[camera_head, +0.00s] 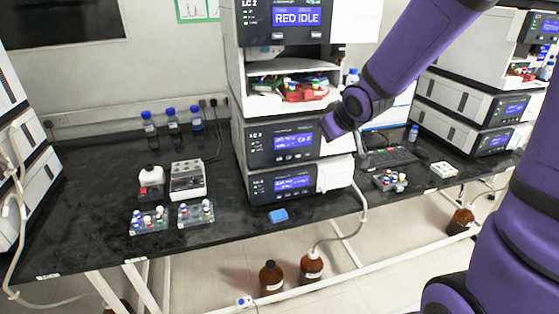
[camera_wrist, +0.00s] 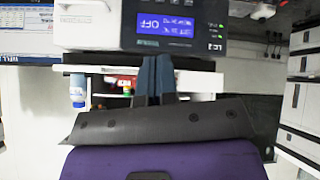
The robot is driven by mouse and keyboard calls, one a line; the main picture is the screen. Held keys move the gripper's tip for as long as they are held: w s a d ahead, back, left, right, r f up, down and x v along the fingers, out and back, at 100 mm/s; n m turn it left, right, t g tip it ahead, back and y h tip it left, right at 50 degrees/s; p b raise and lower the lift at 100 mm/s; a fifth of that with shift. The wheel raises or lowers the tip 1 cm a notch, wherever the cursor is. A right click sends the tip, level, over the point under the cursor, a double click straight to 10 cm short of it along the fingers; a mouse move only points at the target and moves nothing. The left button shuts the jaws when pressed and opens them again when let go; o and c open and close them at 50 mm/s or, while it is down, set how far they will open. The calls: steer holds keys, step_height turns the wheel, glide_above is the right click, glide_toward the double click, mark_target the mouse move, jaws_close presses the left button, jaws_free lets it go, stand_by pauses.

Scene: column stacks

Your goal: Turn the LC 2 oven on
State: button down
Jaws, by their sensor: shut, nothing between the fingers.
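The LC 2 stack stands on the black bench in the head view. Its middle dark-fronted module (camera_head: 262,146) has a small blue display (camera_head: 294,142). In the wrist view this module (camera_wrist: 112,35) appears upside down, labelled LC 2, and its blue display (camera_wrist: 165,24) reads OFF. I cannot read its name strip well enough to confirm it is the oven. My gripper (camera_wrist: 155,62) is shut and empty, its fingertips just at the module's edge beside the shelf. I cannot tell whether they touch. In the head view my gripper (camera_head: 326,132) is by the module's right side, fingers largely hidden.
Above the module is an open shelf with coloured bottles and a red tray (camera_head: 305,92). The top unit (camera_head: 297,17) shows RED IDLE. Below is another module with a blue display (camera_head: 291,183). Vial racks (camera_head: 149,220) stand left.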

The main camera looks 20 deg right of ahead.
mark_target(279, 159)
steer(key=w+a+f+y, duration=0.2)
steer(key=a+f+y, duration=0.1)
steer(key=f, duration=0.6)
steer(key=w+a+f+n+t+y, duration=0.1)
steer(key=w+a+f+y, duration=0.2)
steer(key=f, duration=0.6)
steer(key=shift+w+a+f+y, duration=0.3)
steer(key=shift+a+y, duration=0.25)
steer(key=shift+y, duration=0.15)
steer(key=shift+w, duration=0.15)
steer(key=w, duration=0.8)
steer(key=shift+w, duration=0.3)
stand_by(0.9)
steer(key=shift+w, duration=0.4)
